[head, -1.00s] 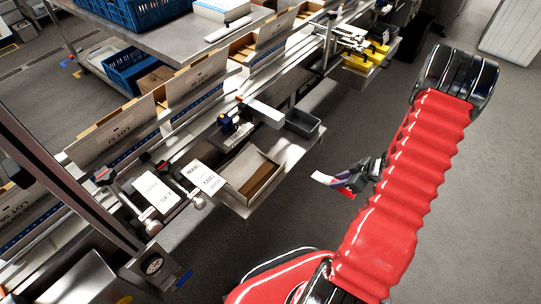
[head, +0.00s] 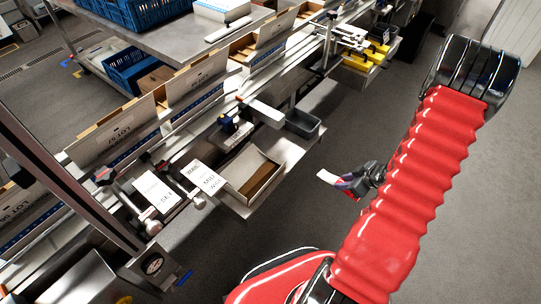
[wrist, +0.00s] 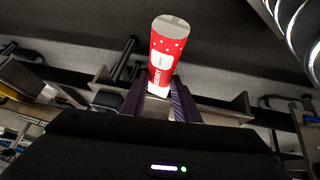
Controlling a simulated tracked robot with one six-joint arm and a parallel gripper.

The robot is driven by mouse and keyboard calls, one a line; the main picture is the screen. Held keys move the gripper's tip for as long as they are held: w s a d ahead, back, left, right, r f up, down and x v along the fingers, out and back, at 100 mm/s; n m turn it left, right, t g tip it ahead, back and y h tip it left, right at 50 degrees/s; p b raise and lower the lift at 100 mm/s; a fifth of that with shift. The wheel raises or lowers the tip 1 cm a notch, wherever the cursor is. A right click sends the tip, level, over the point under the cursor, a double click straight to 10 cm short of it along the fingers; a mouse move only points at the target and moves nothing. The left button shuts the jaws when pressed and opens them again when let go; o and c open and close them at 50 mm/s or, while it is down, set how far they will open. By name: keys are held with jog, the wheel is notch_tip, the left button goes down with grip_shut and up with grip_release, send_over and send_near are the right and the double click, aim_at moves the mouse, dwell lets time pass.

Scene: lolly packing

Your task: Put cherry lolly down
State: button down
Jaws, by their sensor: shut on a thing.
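The cherry lolly (wrist: 167,50) is in a red wrapper with white dots and a pale end. In the wrist view it stands out beyond my gripper (wrist: 158,97), whose purple fingers are shut on its near end. In the head view the lolly's pale end (head: 327,176) points left from my gripper (head: 352,184). The gripper holds it in the air over the dark floor, to the right of the open carton (head: 275,163) and apart from it. Part of the lolly is hidden by the fingers.
The open carton sits on a metal shelf (head: 293,150) beside the conveyor. A dark grey bin (head: 302,123) stands behind it. White cards (head: 153,191) lie to its left. Blue crates (head: 140,73) are at the back left. The floor around the gripper is clear.

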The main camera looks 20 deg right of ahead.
jog(key=shift+s+a+r+m+h, duration=0.1)
jog(key=shift+s+r+m+h, duration=0.3)
jog(key=shift+r, duration=0.45)
jog(key=s+r+h, duration=0.1)
jog(key=s+r+m+h, duration=0.1)
jog(key=s, duration=0.1)
jog(key=shift+s+a+r+t+h, duration=0.1)
jog(key=shift+s+r+t+h, duration=0.2)
jog(key=shift+r, duration=0.05)
